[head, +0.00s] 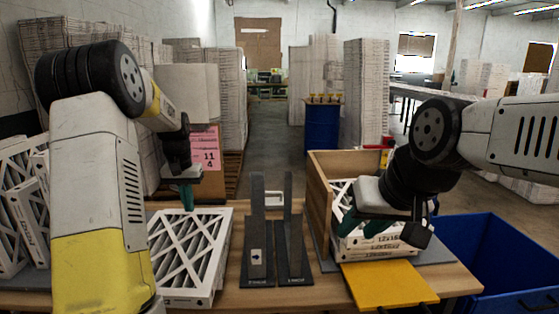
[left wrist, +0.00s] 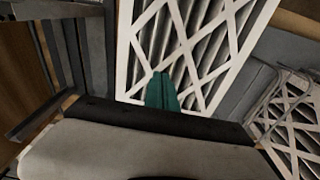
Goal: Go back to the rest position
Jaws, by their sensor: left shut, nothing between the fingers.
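My left gripper (head: 187,198) is shut and empty, its teal fingers pointing down above the far part of a white-framed filter (head: 190,258) lying on the table. In the left wrist view the closed teal fingers (left wrist: 162,92) show in front of the white lattice of a filter (left wrist: 190,45). My right gripper (head: 350,220) is over a wooden box (head: 320,190) holding white filters (head: 375,245). One teal finger shows there; the other is not clear, so I cannot tell its opening.
A dark grey upright stand (head: 273,250) is between the filter and the wooden box. A yellow board (head: 388,285) lies in front of the box. A blue bin (head: 505,265) stands at the right. More filters (head: 25,215) lean at the left.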

